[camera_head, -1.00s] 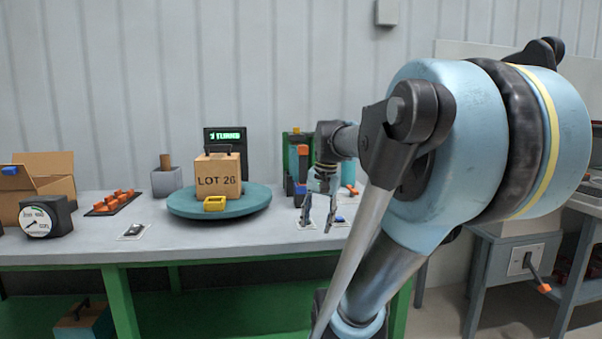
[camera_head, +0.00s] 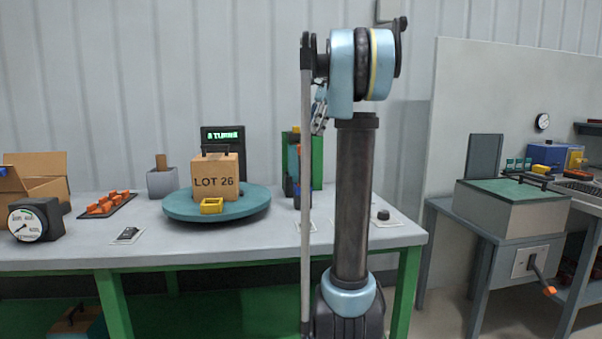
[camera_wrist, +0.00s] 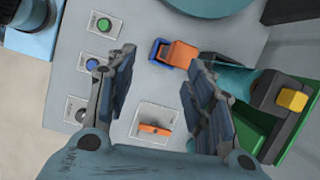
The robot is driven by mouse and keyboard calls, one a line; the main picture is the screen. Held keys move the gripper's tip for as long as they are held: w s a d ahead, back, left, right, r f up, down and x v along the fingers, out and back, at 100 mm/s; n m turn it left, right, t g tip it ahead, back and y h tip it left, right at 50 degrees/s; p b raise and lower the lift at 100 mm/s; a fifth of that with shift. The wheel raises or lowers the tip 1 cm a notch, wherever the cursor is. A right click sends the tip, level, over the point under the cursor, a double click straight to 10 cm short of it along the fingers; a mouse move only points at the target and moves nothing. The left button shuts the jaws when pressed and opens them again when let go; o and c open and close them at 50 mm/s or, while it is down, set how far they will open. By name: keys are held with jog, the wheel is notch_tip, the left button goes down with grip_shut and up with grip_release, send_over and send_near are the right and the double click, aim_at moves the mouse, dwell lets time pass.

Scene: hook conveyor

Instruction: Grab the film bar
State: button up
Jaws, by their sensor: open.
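I see nothing clearly marked as the film bar. A likely candidate is an upright orange and blue piece (camera_wrist: 174,54) in the wrist view, standing beside the teal turntable. My gripper (camera_wrist: 158,58) is open and empty in the wrist view. That orange and blue piece shows beyond and between its fingertips; I cannot tell how far off it is. In the head view the piece is narrow and partly behind my arm, in front of a green mast (camera_head: 317,160). The mast's dark part carries a yellow block (camera_wrist: 292,99) in the wrist view.
The teal turntable (camera_head: 240,209) bears a box marked LOT 26 (camera_head: 206,190) and a yellow clamp (camera_head: 211,206). An orange switch (camera_wrist: 155,129), a green button (camera_wrist: 104,25) and a blue button (camera_wrist: 89,64) lie near my fingers. A grey bench (camera_head: 500,207) stands right.

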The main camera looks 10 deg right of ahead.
aim_at(303, 169)
jog(key=w+d+r+m, duration=0.1)
jog(key=w+r+m, duration=0.1)
jog(key=w, duration=0.2)
jog(key=x, duration=1.7)
jog(key=shift+s+a+r, duration=0.15)
jog(key=shift+s+a, duration=0.15)
jog(key=shift+s, duration=0.05)
grip_shut()
